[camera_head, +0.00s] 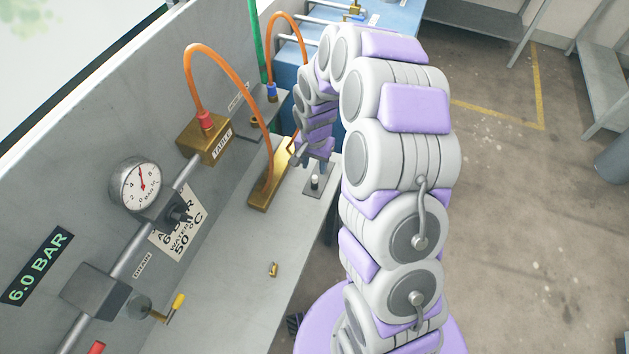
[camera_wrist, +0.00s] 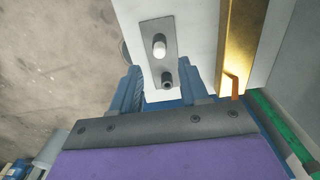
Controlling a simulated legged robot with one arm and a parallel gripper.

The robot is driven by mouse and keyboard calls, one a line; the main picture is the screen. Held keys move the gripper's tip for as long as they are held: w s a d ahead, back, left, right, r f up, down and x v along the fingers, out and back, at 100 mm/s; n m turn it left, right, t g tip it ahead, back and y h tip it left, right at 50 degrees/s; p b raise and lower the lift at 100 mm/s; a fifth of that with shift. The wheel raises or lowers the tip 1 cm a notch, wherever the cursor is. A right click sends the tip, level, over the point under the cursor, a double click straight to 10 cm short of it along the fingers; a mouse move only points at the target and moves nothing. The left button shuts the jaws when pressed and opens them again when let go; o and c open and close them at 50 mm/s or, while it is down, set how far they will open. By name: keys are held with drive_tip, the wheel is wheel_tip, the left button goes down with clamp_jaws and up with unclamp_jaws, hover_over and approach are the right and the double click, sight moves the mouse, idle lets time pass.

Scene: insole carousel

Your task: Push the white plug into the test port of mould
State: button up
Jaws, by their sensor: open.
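The white plug (camera_head: 315,181) stands upright on a small grey plate (camera_head: 320,191) on the pale bench top. My gripper (camera_head: 313,162) is just above and behind the plate. In the wrist view my gripper (camera_wrist: 159,70) is open and empty, its blue fingers apart around the dark fitting in the picture. The plug appears just beyond the fingertips, apart from them. I cannot identify the mould's test port in either view.
A brass bar (camera_head: 264,194) with an orange hose lies left of the plate. A brass block labelled TABLE (camera_head: 204,139), a gauge (camera_head: 136,184) and pipework are on the grey panel. A small brass piece (camera_head: 272,269) lies on the nearer bench (camera_head: 225,300), otherwise largely clear.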

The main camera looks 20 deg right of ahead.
sight(315, 177)
wheel_tip(315, 177, down, 6)
drive_tip(key=shift+f+b, duration=0.25)
drive_tip(key=shift+b, duration=0.35)
idle(1.0)
drive_tip(key=shift+c, duration=0.3)
clamp_jaws()
drive_tip(key=shift+r+p, duration=0.15)
drive_tip(key=shift+p, duration=0.15)
drive_tip(key=shift+r+p, duration=1)
drive_tip(key=shift+r, duration=1.9)
drive_tip(key=shift+r, duration=0.1)
wheel_tip(315, 177, up, 7)
drive_tip(key=p, duration=0.2)
idle(0.3)
